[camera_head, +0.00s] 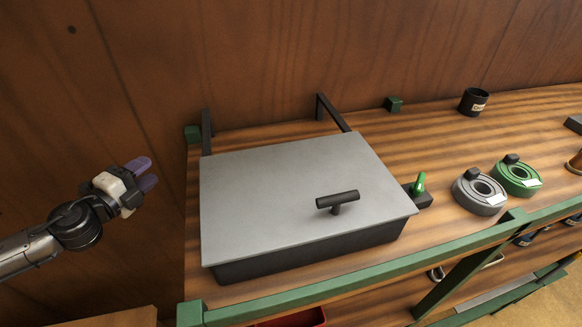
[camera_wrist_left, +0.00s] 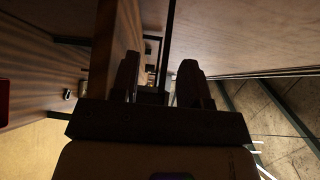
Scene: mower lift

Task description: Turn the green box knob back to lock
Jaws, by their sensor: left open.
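The green knob (camera_head: 419,184) stands upright on a small dark block (camera_head: 421,198) at the right side of a box with a grey lid (camera_head: 290,190). The lid lies closed on the dark box body (camera_head: 305,252) and carries a black T-shaped handle (camera_head: 338,201). My left gripper (camera_head: 148,174) is open and empty, left of the bench and well away from the knob. Its two dark fingers (camera_wrist_left: 158,80) show apart in the left wrist view, with nothing between them. The knob cannot be made out in that view. My right gripper is not in view.
Right of the knob lie a grey ring-shaped thing (camera_head: 479,193) and a green one (camera_head: 517,176). A black cup (camera_head: 473,101) stands at the back. A green rail (camera_head: 360,271) runs along the wooden bench's front edge. Two dark bars rise behind the box.

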